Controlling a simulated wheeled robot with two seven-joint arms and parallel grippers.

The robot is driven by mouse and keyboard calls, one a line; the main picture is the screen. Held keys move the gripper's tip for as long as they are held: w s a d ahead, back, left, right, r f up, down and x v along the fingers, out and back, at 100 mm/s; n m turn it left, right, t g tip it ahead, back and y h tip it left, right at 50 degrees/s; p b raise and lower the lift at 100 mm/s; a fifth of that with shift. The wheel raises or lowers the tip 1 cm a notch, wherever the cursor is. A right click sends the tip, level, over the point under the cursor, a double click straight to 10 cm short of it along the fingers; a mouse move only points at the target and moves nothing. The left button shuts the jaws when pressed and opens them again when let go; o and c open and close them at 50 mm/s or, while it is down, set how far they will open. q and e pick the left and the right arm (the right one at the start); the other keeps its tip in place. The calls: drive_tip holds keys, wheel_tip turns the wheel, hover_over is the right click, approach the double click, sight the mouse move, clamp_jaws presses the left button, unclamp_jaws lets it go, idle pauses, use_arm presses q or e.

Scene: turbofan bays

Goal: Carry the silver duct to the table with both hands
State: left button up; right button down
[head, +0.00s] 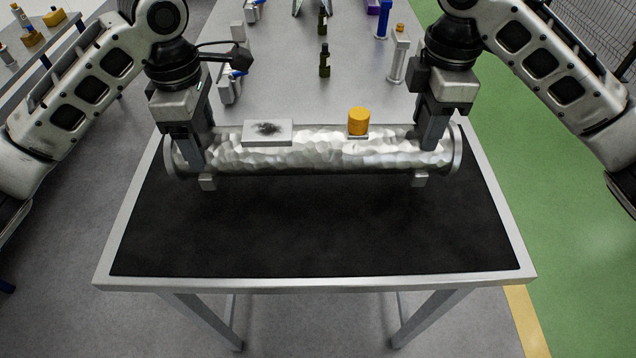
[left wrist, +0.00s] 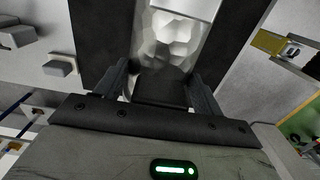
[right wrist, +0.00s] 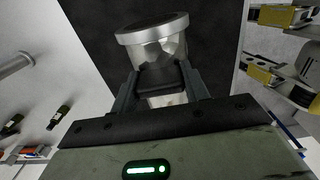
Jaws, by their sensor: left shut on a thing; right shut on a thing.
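The silver duct (head: 320,158) is a crinkled metal cylinder with flanged ends, lying crosswise over the black-topped table (head: 310,235). It carries a pale plate with a dark smudge (head: 267,132) and a yellow cap (head: 358,121). My left gripper (head: 202,165) is shut on the duct near its left end; the left wrist view shows the duct (left wrist: 178,40) between its fingers. My right gripper (head: 430,160) is shut on the duct near its right end; the right wrist view shows the duct's flanged end (right wrist: 152,28). I cannot tell whether the duct touches the table top.
Behind the duct, a grey surface (head: 290,90) holds dark green bottles (head: 324,62), a white post (head: 398,55) and other small parts. Another bench (head: 40,55) stands at the far left. Green floor (head: 540,200) lies to the right. The table's front half is clear.

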sight(420, 144)
drive_tip(key=shift+d+r, duration=0.1)
use_arm(q)
drive_tip(key=shift+f, duration=0.1)
